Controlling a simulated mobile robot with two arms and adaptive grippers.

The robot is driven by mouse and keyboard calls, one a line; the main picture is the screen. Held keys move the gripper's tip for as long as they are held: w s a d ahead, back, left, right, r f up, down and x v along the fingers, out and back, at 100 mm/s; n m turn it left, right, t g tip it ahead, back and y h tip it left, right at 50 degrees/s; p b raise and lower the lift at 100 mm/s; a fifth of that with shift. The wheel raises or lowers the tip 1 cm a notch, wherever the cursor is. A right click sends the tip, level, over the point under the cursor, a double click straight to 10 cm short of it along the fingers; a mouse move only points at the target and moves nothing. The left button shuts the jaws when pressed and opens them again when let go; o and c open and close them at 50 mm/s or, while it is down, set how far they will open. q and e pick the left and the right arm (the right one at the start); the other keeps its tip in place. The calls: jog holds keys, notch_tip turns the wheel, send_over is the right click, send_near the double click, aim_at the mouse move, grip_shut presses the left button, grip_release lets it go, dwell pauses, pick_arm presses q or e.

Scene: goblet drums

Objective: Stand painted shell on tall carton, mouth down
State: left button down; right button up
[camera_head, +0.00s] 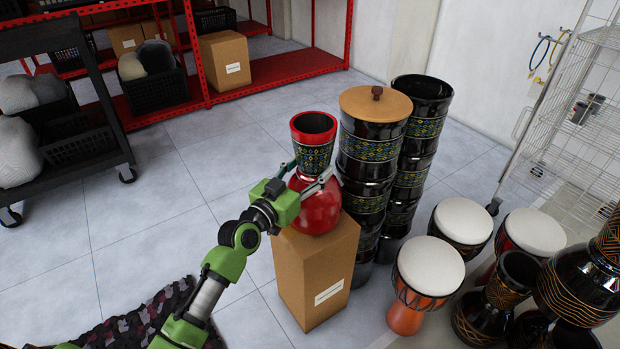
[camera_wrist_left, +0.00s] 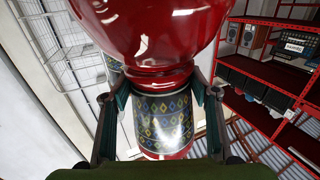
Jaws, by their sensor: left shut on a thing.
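The painted shell (camera_head: 320,208) is a glossy red goblet shape with a dark patterned band. In the head view it is upright over the tall carton (camera_head: 318,270), its narrow open foot up and its wide round bowl down at the carton's top. I cannot tell whether it rests fully on the carton; the bowl's mouth is hidden. My left gripper (camera_head: 311,182) is shut on the shell's narrow waist from the left. In the left wrist view both fingers flank the patterned neck, and the red bowl (camera_wrist_left: 150,35) fills the top. My right gripper is not in view.
Stacked black patterned shells (camera_head: 364,160), one under a wooden lid (camera_head: 376,103), stand close behind and right of the carton. White-topped drums (camera_head: 430,265) crowd the right. Red shelving (camera_head: 290,68) is at the back, and a dark cart (camera_head: 75,60) at left.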

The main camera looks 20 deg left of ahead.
pick_arm(q)
jog(key=shift+f, duration=0.65)
jog(key=shift+f+b, duration=0.2)
jog(key=shift+b, duration=0.1)
jog(key=shift+f, duration=0.2)
jog(key=c, duration=0.8)
grip_release()
jog(key=shift+f, duration=0.15)
